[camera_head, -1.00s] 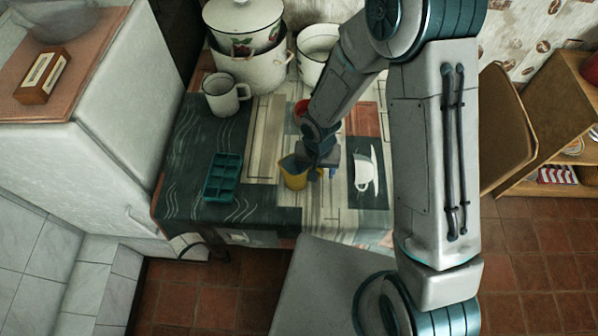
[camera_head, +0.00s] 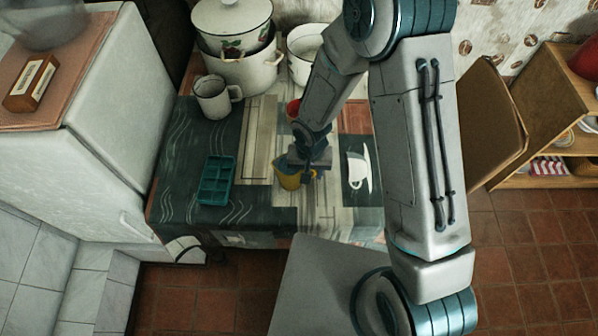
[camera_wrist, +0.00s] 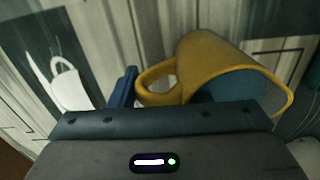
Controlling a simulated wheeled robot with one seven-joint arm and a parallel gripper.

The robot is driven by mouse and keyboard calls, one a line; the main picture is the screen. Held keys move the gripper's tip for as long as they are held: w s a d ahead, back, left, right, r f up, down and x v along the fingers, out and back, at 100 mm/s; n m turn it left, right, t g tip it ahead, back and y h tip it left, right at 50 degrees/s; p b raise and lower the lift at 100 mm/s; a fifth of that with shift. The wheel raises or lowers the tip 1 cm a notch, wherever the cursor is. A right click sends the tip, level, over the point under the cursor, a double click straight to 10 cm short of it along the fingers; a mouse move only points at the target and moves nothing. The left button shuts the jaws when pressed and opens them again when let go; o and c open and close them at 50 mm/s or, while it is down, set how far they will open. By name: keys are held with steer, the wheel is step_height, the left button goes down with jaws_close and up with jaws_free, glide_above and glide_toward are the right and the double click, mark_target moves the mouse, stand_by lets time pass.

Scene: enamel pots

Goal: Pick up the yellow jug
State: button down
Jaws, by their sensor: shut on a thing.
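The yellow jug (camera_head: 289,179) is on the patterned table at its front middle, left of my gripper (camera_head: 308,172). In the wrist view the jug (camera_wrist: 213,58) shows a yellow outside, a grey-blue inside and a loop handle turned toward my gripper. A blue finger (camera_wrist: 123,88) stands beside the handle. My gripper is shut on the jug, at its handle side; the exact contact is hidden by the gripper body. I cannot tell whether the jug is clear of the table.
A teal tray (camera_head: 217,181) lies to the left. A white mug (camera_head: 215,97), a large lidded pot (camera_head: 240,65) and another white pot (camera_head: 304,50) stand behind. A red object (camera_head: 293,108) is partly behind my arm. A fridge (camera_head: 115,100) borders the left side.

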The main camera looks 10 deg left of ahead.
steer(key=shift+d+r, duration=0.1)
steer(key=shift+r, duration=0.05)
steer(key=shift+r+b, duration=0.3)
steer(key=shift+r, duration=1.55)
steer(key=s+d+r, duration=0.5)
steer(key=d+r, duration=0.2)
steer(key=d, duration=0.3)
steer(key=shift+s, duration=0.3)
